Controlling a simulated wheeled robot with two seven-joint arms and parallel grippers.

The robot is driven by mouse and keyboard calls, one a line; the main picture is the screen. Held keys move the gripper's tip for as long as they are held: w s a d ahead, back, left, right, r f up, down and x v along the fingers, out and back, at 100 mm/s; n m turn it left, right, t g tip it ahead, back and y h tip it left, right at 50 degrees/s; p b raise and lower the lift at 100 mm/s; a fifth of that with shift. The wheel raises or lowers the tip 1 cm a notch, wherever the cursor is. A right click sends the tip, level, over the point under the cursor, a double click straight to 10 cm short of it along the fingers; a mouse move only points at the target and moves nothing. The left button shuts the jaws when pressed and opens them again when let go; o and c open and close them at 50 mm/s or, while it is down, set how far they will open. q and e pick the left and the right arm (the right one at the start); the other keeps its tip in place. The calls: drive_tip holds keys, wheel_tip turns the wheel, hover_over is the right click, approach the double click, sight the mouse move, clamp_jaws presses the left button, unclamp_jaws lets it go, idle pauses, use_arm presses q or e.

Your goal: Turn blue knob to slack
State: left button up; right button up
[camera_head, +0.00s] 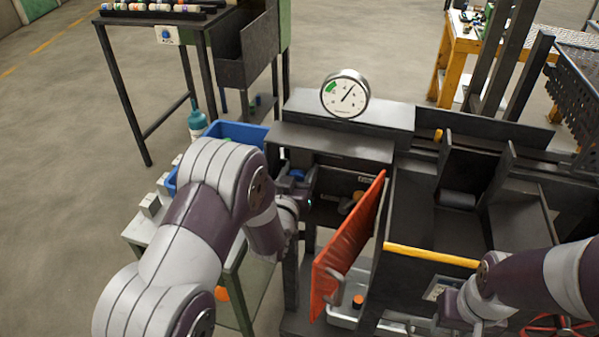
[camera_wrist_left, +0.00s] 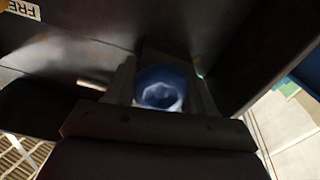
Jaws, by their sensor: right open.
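The blue knob (camera_wrist_left: 160,88) sits between the two fingers of my left gripper (camera_wrist_left: 160,92) in the left wrist view. The fingers lie close against both sides of it, and the gripper looks shut on it. In the head view a bit of the blue knob (camera_head: 296,174) shows beside my left gripper (camera_head: 300,186), at the left side of the dark furnace frame. My left arm hides part of that area. The round dial gauge (camera_head: 345,95) stands on top, its needle pointing up right, with a green band at left. My right gripper (camera_head: 478,328) is open at the bottom right, partly cut off.
An orange-red door panel (camera_head: 347,250) stands out from the furnace to the right of my left gripper. A yellow bar (camera_head: 432,255) crosses the front at right. A blue bin (camera_head: 237,134) is behind my left arm. A label (camera_wrist_left: 22,10) shows in the left wrist view.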

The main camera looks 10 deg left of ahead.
use_arm(q)
drive_tip(key=shift+f+n+b, duration=0.15)
drive_tip(key=shift+n+b, duration=0.15)
drive_tip(key=shift+b, duration=0.25)
drive_tip(key=shift+r, duration=0.2)
drive_tip(key=o, duration=0.9)
drive_tip(key=shift+o, duration=0.2)
drive_tip(key=shift+s, duration=0.1)
drive_tip(key=s, duration=1.2)
drive_tip(key=shift+s+a, duration=0.25)
drive_tip(key=shift+s, duration=0.05)
drive_tip(key=shift+f, duration=0.1)
